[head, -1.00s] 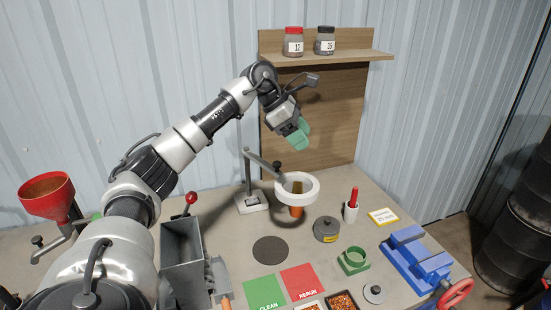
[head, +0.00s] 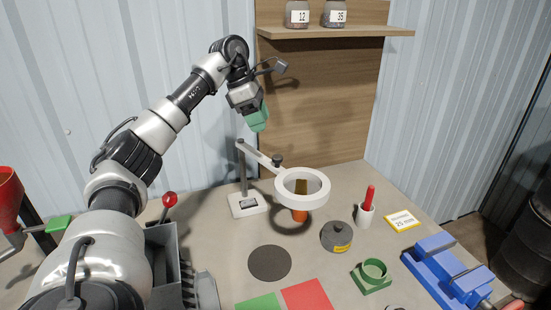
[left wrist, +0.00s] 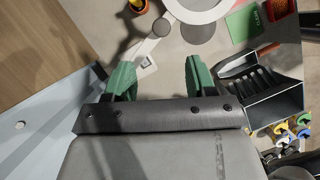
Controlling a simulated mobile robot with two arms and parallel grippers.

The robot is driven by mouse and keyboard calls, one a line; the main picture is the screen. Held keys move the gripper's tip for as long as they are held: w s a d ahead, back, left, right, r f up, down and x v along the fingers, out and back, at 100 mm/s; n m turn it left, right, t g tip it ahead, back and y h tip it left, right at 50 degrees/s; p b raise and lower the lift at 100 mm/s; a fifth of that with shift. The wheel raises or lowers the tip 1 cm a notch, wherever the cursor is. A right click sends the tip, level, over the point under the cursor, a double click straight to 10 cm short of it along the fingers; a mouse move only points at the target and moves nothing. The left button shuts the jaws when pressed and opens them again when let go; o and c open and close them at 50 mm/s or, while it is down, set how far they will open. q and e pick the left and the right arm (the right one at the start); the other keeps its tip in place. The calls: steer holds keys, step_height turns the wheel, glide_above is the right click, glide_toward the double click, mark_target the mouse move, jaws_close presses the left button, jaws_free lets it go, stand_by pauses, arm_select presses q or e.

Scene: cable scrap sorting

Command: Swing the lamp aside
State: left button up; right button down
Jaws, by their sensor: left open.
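The lamp is a white ring (head: 283,194) on a hinged arm with a dark knob, carried by a grey post on a white base (head: 248,205). Its ring hangs over the bench above an orange cup (head: 300,215). My left gripper (head: 259,122), with green fingers, is above and behind the lamp arm, apart from it. In the left wrist view the fingers (left wrist: 155,78) are spread with nothing between them; the lamp ring (left wrist: 200,14) and arm lie beyond the fingertips. My right gripper is out of view.
A wooden back panel (head: 325,110) with a shelf of jars stands behind the gripper.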

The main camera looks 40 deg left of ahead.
mark_target(277, 156)
arm_select(q)
steer(key=p+x, duration=0.1)
steer(key=x, duration=0.8)
steer(key=shift+d+f, duration=0.1)
steer(key=shift+d+f+p, duration=0.2)
steer(key=shift+f+p, duration=0.15)
steer(key=shift+f, duration=0.25)
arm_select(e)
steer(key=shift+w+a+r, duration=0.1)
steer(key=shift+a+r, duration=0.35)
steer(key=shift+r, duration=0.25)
arm_select(q)
steer(key=shift+w, duration=0.1)
jaws_close()
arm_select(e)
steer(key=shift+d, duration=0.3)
